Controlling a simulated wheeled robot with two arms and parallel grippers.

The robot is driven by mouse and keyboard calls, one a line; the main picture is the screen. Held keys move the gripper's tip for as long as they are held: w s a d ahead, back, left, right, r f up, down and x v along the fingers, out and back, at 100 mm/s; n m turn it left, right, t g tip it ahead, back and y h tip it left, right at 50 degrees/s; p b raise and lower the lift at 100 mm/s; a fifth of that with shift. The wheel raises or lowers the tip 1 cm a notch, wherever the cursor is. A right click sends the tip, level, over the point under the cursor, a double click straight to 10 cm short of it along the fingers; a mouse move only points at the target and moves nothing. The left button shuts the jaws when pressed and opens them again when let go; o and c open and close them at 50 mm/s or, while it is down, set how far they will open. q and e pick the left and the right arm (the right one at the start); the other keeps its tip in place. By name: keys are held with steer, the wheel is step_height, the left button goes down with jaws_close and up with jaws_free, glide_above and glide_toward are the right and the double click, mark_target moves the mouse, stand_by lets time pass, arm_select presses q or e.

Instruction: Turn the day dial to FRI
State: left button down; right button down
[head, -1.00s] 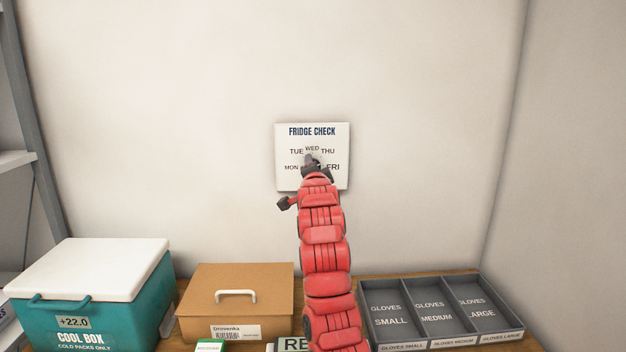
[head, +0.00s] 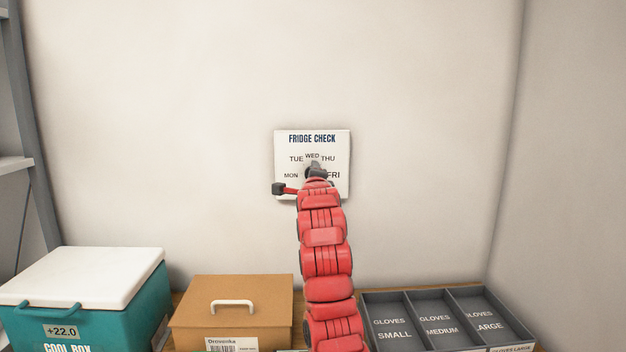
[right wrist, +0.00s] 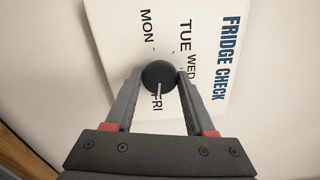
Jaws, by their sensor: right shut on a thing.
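The white FRIDGE CHECK sign (head: 285,147) is on the wall, with day names in an arc from MON to FRI. It also shows in the right wrist view (right wrist: 207,20), turned on its side. The dial's round black knob (right wrist: 158,73) sits between the fingers of my right gripper (right wrist: 160,76), which is shut on it. The knob's white pointer line is directed at the FRI label (right wrist: 157,102). THU is hidden behind a finger in the wrist view. In the head view my right gripper (head: 315,171) covers the knob. My left gripper is not in view.
Below the sign, a teal cool box (head: 120,310) with a white lid and a brown handled box (head: 200,318) stand on the left. A grey glove tray (head: 410,307) with three compartments stands on the right. The wall around the sign is clear.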

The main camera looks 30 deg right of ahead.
steer(key=shift+f, duration=0.1)
stand_by(0.3)
steer(key=shift+c, duration=1.3)
jaws_free()
steer(key=b+v, duration=0.2)
steer(key=v, duration=1.5)
steer(key=shift+s+b, duration=0.2)
steer(key=shift+b, duration=0.2)
